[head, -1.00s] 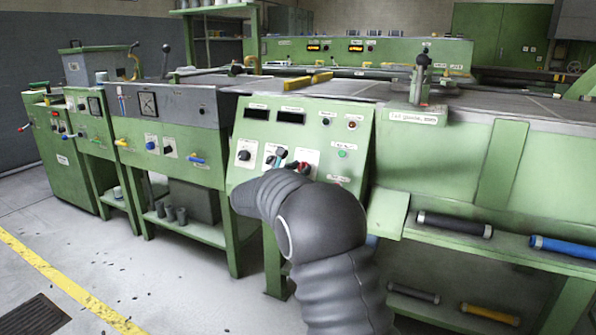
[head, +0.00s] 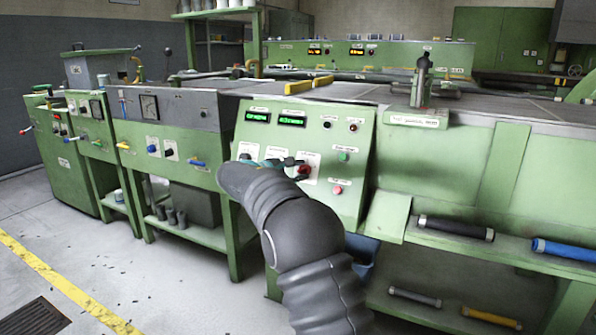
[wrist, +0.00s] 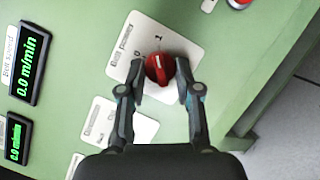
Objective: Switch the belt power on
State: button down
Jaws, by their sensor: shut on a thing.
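The red belt power knob (wrist: 159,68) sits on a white label plate (wrist: 178,35) marked with "power", 0 and 1 in the wrist view. It also shows on the sloped green control panel in the head view (head: 304,171). My gripper (wrist: 160,82) has its two fingers on either side of the knob and is shut on it. In the head view the gripper (head: 290,165) is partly hidden by my arm. Two displays on the panel glow green; the belt speed display (wrist: 27,63) reads 0.0 m/min, and a second display (wrist: 17,141) is beside it.
A green button (head: 344,156) and a red button (head: 338,189) are right of the knob. Other white-plated knobs lie left, partly behind my arm. A shelf (head: 480,246) with rollers juts out at right. Grey floor is open at front left.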

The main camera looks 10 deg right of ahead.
jog(key=shift+w+r+m+g, duration=0.1)
jog(key=shift+r+m+g, duration=0.15)
jog(key=shift+m, duration=0.95)
jog(key=shift+p, duration=0.3)
jog(key=c, duration=0.8)
grip_release()
jog(key=shift+a+f, duration=0.1)
jog(key=shift+a, duration=0.05)
jog(key=v, duration=1.1)
jog(key=shift+a+r, duration=0.3)
